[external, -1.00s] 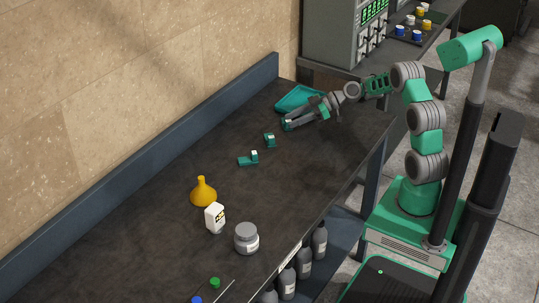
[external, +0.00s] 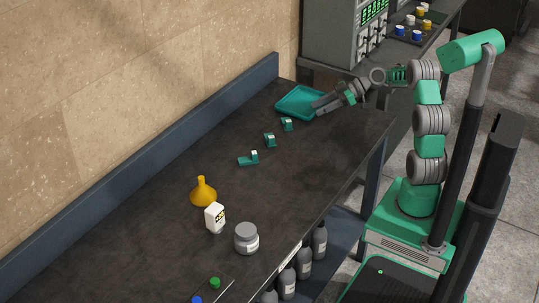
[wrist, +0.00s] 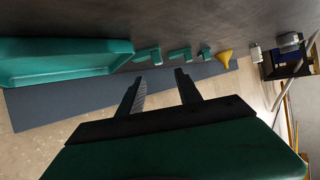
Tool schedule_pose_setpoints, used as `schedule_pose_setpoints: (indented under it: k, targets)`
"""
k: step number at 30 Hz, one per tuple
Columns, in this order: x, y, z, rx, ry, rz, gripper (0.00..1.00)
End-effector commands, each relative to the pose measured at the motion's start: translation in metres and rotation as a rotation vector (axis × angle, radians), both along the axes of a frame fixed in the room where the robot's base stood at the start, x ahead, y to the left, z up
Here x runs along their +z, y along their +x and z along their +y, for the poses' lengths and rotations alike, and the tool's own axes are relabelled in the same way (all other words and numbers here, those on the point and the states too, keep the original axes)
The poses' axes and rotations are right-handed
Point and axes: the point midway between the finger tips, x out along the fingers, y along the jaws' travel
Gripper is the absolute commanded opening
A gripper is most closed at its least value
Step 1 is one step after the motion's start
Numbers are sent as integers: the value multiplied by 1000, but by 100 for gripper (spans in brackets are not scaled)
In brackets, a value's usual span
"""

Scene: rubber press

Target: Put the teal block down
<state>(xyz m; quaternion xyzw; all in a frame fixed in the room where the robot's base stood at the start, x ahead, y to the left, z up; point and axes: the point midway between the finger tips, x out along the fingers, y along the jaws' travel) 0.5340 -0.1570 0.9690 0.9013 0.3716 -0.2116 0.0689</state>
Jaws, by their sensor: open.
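The one nearest the tray (external: 287,124) is clear of my gripper; the middle one (external: 270,140) and the far one (external: 249,159) are nearer the funnel. My gripper (external: 317,106) is open and empty, right of the nearest block and beside the tray's right side. In the wrist view my gripper (wrist: 160,77) shows two parted fingers with nothing between them. The nearest block (wrist: 148,54) appears beyond the fingertips there.
A teal tray (external: 300,116) lies at the bench's far end, close to my gripper. A yellow funnel (external: 203,193), a white box (external: 214,218) and a grey jar (external: 246,238) stand further along. A blue-grey upstand (external: 140,183) edges the wall side.

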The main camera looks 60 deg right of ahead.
Motion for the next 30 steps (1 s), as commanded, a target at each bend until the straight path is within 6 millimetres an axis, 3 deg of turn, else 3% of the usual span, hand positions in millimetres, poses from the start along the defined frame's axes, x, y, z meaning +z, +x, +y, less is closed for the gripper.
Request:
schedule_pose_setpoints:
  k: [3,5,6,9,12,16,30]
  targets:
    - [-1,4,67,-25,-94,211,41]
    - [-7,-10,106,-87,-164,360,41]
    - [-10,-28,129,-148,-212,455,41]
    - [-18,-89,162,-339,-310,639,41]
    - [-26,-148,167,-528,-355,742,41]
    - [-34,-188,161,-672,-366,798,41]
    - [-36,-193,158,-698,-365,809,41]
